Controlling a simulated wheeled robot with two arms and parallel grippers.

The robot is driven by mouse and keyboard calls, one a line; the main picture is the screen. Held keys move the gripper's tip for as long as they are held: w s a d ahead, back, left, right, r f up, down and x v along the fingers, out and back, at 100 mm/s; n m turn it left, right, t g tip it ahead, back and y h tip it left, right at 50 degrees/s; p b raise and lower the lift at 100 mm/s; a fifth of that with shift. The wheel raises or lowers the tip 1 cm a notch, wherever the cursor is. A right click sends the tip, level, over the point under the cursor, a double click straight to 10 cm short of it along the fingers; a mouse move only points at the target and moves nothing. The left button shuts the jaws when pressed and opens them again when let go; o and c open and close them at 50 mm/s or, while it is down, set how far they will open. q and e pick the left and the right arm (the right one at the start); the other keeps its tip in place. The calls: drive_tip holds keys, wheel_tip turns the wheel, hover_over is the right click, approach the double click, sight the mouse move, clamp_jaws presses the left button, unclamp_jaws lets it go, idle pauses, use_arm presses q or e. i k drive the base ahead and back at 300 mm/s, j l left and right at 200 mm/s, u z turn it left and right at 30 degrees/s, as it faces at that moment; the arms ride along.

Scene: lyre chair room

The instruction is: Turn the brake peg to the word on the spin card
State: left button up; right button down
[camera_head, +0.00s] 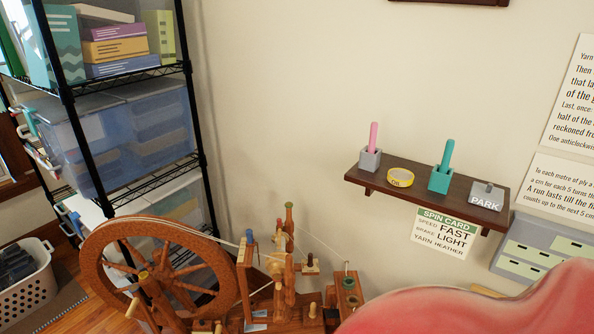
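The spin card (443,234) hangs below the wall shelf and reads speed FAST, brake LIGHT, yarn HEATHER. The wooden spinning wheel (160,262) stands low in the view, with its large wheel at left and upright posts (289,240) to the right. Several small pegs and knobs show on it, among them one with a blue top and one with a green top. I cannot tell which is the brake peg, and no brake wording is readable. Neither of my grippers is in view.
The dark shelf (415,189) holds a grey block with a pink stick (373,136), a yellow OIL ring (400,177), a teal block with a stick (441,178) and a grey PARK block (486,196). A large pink-red shape (490,306) covers the lower right. A wire rack (125,120) stands left.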

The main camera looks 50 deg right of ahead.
sight(310, 264)
drive_tip(key=i+l+z, duration=0.1)
drive_tip(key=z, duration=0.35)
drive_tip(key=i+z, duration=0.2)
drive_tip(key=z, duration=0.2)
drive_tip(key=i+z, duration=0.2)
drive_tip(key=z, duration=0.8)
